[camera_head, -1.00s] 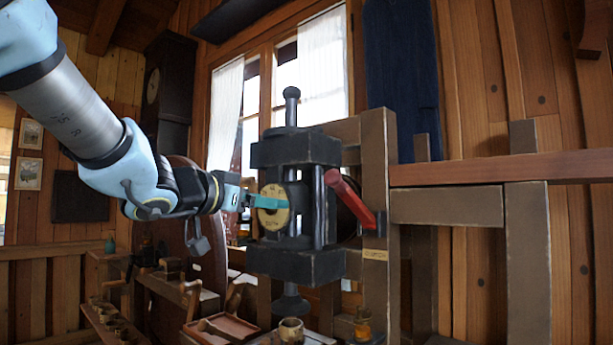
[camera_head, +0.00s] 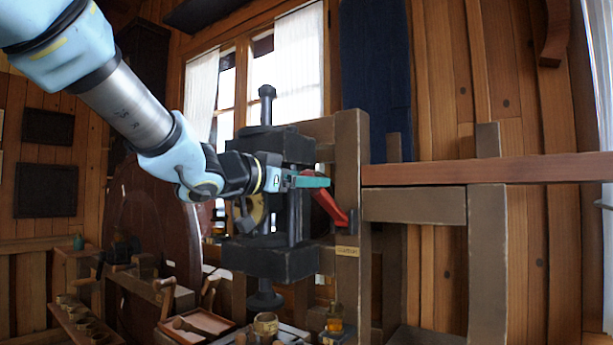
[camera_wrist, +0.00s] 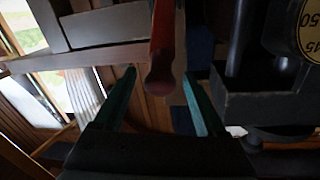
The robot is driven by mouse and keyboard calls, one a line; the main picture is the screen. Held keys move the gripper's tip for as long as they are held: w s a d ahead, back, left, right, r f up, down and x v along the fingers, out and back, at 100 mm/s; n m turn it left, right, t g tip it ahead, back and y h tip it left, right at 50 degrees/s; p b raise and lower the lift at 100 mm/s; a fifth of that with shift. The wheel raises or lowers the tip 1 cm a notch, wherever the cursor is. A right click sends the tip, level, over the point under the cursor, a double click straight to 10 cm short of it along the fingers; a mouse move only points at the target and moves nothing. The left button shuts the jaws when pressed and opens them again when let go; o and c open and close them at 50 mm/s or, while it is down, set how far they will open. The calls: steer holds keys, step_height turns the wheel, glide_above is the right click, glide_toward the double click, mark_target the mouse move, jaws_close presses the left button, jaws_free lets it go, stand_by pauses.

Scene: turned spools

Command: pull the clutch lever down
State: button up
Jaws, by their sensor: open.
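The red clutch lever (camera_head: 327,204) is mounted beside a wooden post and slants down to the right in the head view. In the wrist view the lever (camera_wrist: 166,35) points towards me, its rounded end between my two teal fingers. My gripper (camera_head: 318,182) is open and reaches across the front of the dark machine to the lever's upper end. In the wrist view my gripper (camera_wrist: 159,76) has a finger on each side of the lever, with visible gaps. The fingers hide part of the lever in the head view.
The dark machine block (camera_head: 270,258) with its vertical rods stands close beside my gripper. A yellow dial (camera_wrist: 312,30) is at the right in the wrist view. A wooden post (camera_head: 350,140) and a rail (camera_head: 480,170) are to the right. A cluttered bench lies below.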

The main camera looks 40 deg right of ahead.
steer(key=shift+d, duration=0.25)
jaws_close()
stand_by(0.5)
stand_by(0.9)
